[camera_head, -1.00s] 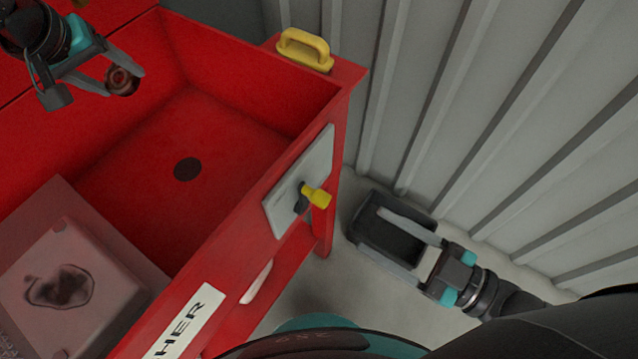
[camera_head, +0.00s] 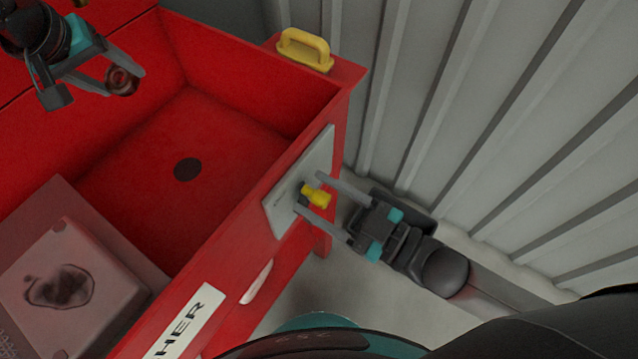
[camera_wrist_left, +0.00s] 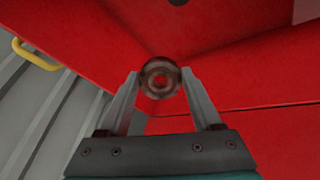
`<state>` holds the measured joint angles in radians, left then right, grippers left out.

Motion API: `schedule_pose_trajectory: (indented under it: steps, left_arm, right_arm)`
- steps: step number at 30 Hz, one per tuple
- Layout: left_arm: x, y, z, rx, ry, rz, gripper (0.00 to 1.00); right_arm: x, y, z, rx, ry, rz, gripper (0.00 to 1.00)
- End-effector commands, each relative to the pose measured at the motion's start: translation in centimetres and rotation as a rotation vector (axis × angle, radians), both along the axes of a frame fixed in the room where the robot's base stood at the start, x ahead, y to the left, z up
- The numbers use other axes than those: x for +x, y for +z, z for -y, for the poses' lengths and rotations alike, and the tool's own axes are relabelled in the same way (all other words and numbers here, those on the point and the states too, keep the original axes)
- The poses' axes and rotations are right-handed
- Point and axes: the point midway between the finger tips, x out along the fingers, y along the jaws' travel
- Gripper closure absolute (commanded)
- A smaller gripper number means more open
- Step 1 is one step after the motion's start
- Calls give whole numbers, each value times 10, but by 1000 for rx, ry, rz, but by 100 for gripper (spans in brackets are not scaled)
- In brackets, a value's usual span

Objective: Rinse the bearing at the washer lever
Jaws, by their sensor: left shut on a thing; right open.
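The bearing (camera_head: 122,81) is a small brownish ring. My left gripper (camera_head: 115,80) is shut on it and holds it over the far left part of the red washer basin (camera_head: 190,130). In the left wrist view the bearing (camera_wrist_left: 161,78) sits between the two fingertips. The washer lever (camera_head: 315,195) has a yellow knob and sticks out from a grey plate (camera_head: 300,180) on the washer's side. My right gripper (camera_head: 310,197) is open, with one finger on each side of the yellow knob. I cannot tell whether the fingers touch it.
A grey block with a dark stain (camera_head: 75,280) is at the washer's lower left. A yellow handle (camera_head: 305,49) is on the basin's corner. A dark hole (camera_head: 187,169) marks the basin floor. A corrugated grey wall (camera_head: 470,100) stands to the right.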

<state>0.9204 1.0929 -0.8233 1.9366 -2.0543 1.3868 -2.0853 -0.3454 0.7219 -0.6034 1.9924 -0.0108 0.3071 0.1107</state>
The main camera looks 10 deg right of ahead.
Motion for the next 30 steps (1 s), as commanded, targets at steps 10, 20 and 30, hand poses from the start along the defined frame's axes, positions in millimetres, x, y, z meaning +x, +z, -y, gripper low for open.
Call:
schedule_pose_trajectory:
  steps: [10,20,30]
  left_arm:
    - [0,1,0,0,0,2,99]
    - [0,1,0,0,0,2,99]
    - [0,1,0,0,0,2,99]
  right_arm:
    - [2,0,-3,0,1,0,38]
    - [2,0,-2,0,0,0,74]
    - [2,0,-2,0,1,0,100]
